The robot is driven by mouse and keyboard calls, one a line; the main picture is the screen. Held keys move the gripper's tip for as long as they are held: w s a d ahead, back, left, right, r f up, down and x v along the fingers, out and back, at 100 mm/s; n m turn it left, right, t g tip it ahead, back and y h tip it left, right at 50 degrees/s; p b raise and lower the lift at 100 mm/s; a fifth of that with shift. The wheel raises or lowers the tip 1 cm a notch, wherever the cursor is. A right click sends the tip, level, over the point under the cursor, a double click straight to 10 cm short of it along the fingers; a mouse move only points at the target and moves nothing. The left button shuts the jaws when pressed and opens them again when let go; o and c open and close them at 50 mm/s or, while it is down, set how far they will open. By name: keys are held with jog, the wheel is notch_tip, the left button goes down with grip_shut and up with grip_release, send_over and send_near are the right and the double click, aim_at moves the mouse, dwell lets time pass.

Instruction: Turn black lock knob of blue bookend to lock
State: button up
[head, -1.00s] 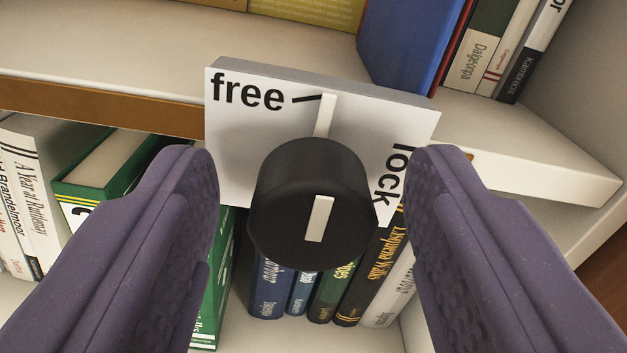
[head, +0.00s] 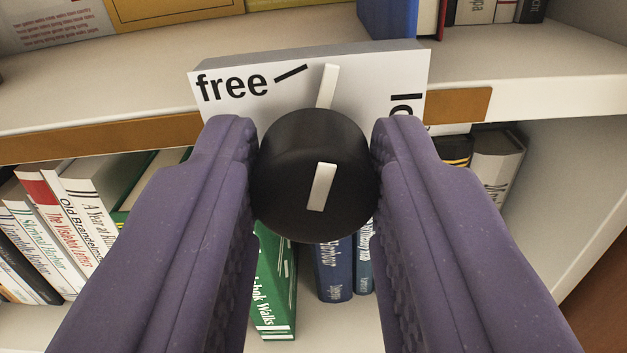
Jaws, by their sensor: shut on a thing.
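The black lock knob (head: 308,150) is in the middle of the head view, with a white bar on its face and a white pointer (head: 327,86) at its top. It stands in front of a white plate (head: 230,62) marked "free" and, at right, a partly hidden word that starts with "l". The pointer lies between the "free" line and the right-hand line, nearer "free". My gripper (head: 314,170) is shut on the knob, one purple finger at each side. A blue upright piece (head: 387,18), probably the bookend, stands on the shelf behind, cut off by the top edge.
The upper shelf (head: 130,85) runs behind the plate, with books at the back right (head: 490,10). Below it stand several books at left (head: 75,215), a green book (head: 275,290) and blue books (head: 335,270). Bare shelf shows around the bottom middle.

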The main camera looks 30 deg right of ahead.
jog(key=m+b, duration=0.1)
jog(key=m, duration=0.2)
jog(key=shift+f+m, duration=0.1)
jog(key=shift+m, duration=0.2)
jog(key=m, duration=0.3)
jog(key=shift+d+m+b, duration=0.1)
jog(key=shift+m+b, duration=0.2)
jog(key=shift+b, duration=0.1)
jog(key=m+b, duration=0.1)
jog(key=m, duration=0.2)
jog(key=shift+s+m, duration=0.1)
jog(key=shift+m, duration=0.2)
jog(key=shift+f+m+b, duration=0.1)
jog(key=shift+m+b, duration=0.2)
jog(key=shift+m, duration=1.5)
jog(key=o, duration=1)
jog(key=shift+o, duration=0.2)
jog(key=shift+s, duration=0.1)
